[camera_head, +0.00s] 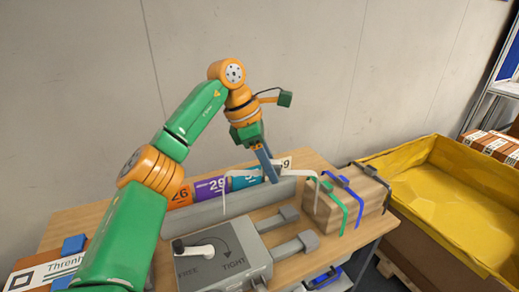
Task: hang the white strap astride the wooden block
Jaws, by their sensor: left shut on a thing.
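My left gripper (271,174) is shut on the white strap (228,186), a thin bent band with its two legs hanging down. It is held above the table, to the left of the wooden block (335,212). One leg hangs over the grey rail; the other comes down in front of the block's left end. I cannot tell whether that leg touches the block. The gripper hides part of the white strap's top. My right gripper is not in view.
A grey clamp device (222,262) with a white lever fills the front of the table. A grey rail (205,213) with numbered cards (211,188) stands behind it. A yellow-lined crate (440,185) is at the right. A plain wall is behind.

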